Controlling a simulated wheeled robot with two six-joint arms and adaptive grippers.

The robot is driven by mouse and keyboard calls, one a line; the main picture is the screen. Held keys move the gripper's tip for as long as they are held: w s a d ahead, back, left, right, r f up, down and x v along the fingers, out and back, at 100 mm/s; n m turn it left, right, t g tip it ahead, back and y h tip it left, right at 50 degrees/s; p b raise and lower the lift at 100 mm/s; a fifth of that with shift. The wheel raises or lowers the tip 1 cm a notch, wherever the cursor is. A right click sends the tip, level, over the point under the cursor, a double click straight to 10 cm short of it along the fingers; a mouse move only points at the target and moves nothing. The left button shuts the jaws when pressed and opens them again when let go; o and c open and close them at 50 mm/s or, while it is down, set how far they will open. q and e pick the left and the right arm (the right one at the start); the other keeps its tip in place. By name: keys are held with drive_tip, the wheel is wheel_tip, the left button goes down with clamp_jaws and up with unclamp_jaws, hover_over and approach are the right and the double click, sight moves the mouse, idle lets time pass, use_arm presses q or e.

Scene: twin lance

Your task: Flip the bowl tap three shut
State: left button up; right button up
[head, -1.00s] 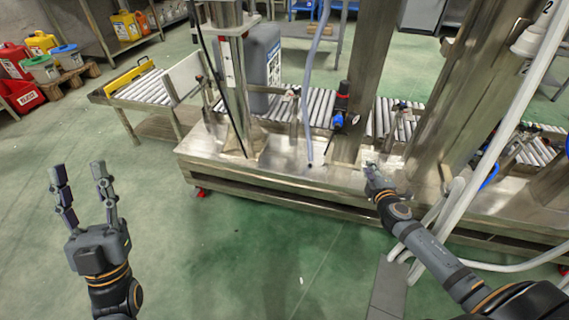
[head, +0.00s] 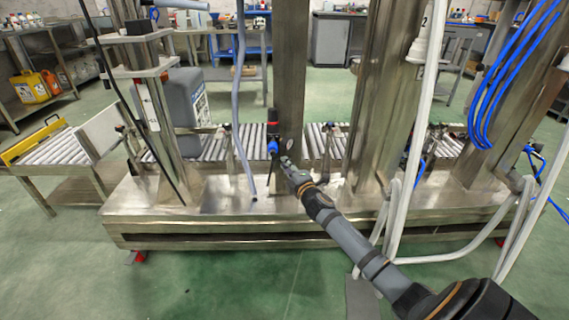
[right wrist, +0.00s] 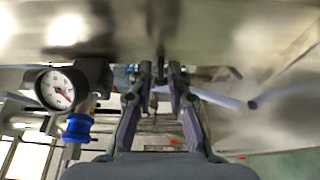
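My right gripper (head: 288,165) reaches in from the lower right and is at the steel column in the middle of the machine, just below a small black, red and blue air regulator (head: 272,135). In the right wrist view its two fingers (right wrist: 160,78) stand apart with a gap between the tips. A small dark piece shows beyond and between the tips. I cannot tell whether it is the bowl tap or whether the fingers touch it. No number marking a tap three is readable. My left gripper is out of view.
A pressure gauge (right wrist: 58,90) and blue knob (right wrist: 77,128) sit close left of the fingers. A grey hose (head: 241,110) hangs left of the column. White hoses (head: 395,220) hang near my right arm. A roller conveyor (head: 215,147) runs behind. The front floor is clear.

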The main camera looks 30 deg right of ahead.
drive_tip(key=shift+w, duration=0.65)
clamp_jaws()
